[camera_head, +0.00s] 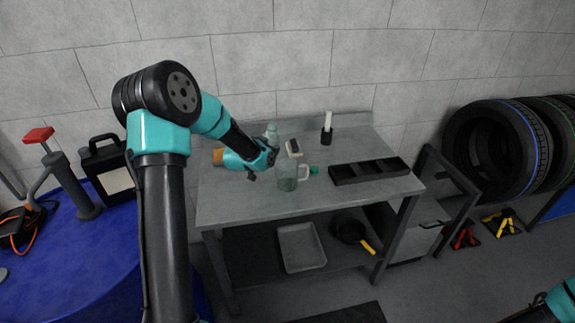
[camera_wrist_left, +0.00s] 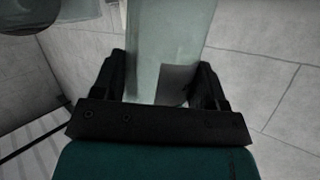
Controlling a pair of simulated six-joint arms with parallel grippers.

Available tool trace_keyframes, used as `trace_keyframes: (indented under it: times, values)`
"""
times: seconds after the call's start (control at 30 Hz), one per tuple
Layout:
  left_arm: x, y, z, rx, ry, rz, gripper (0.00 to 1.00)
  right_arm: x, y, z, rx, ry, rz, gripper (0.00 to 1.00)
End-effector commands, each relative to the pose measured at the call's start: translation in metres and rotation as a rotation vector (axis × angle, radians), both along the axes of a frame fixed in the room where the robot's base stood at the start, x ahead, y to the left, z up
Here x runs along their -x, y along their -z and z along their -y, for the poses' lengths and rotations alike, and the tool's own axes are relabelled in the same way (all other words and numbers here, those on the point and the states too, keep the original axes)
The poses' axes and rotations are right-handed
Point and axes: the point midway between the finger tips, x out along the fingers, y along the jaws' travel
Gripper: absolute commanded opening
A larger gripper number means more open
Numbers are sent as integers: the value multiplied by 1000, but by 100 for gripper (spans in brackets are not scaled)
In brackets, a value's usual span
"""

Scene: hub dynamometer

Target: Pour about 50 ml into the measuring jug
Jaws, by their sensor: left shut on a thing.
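My left gripper (camera_head: 268,154) is shut on a pale, see-through bottle (camera_head: 272,132); its upper part shows just above the fingers, behind the wrist. In the left wrist view the bottle (camera_wrist_left: 168,45) stands between the two dark fingers (camera_wrist_left: 165,88). Its liquid level cannot be made out. The clear measuring jug (camera_head: 287,177), with a pale handle on its right, stands on the grey bench (camera_head: 245,205), just right of and in front of my left gripper. Only part of my right arm shows at the bottom right corner; its gripper is out of view.
A small green thing (camera_head: 314,170) lies beside the jug handle. A dark device with a pale face (camera_head: 293,148) and a black holder with a white stick (camera_head: 327,130) stand behind. A black divided tray (camera_head: 368,171) is at right. An orange-brown thing (camera_head: 218,156) is at left.

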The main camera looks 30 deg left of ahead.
Motion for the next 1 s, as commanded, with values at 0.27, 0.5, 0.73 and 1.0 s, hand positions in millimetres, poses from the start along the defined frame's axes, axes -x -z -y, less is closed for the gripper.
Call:
trace_keyframes:
  times: [0.27,0.5,0.73,1.0]
  values:
    - [0,-28,1,98,1,-8,40,0,0,0,0,0,0,96]
    - [0,-49,4,167,5,-17,40,0,0,0,0,0,0,96]
    - [0,-56,5,196,5,-23,40,0,0,0,0,0,0,96]
    - [0,-56,5,197,5,-23,40,0,0,0,0,0,0,96]
